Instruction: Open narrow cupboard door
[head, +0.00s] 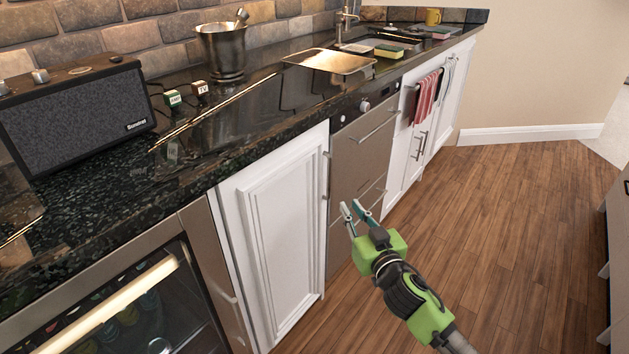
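The narrow cupboard door (273,230) is a white panelled door under the dark counter, between the glass-fronted cooler and the steel oven unit. It looks closed. Its vertical metal handle (327,175) is at its right edge, near the top. My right gripper (351,209), green and black, is in front of the steel drawers, to the right of and below the handle. Its two fingers are apart with nothing between them, and it appears clear of the handle. My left gripper is not in view.
The glass-fronted cooler (150,312) stands at the left. The oven unit (362,148) with a bar handle is right of the door. Striped towels (426,97) hang farther along. The wooden floor (480,215) is clear. Another cabinet (617,225) stands at the right edge.

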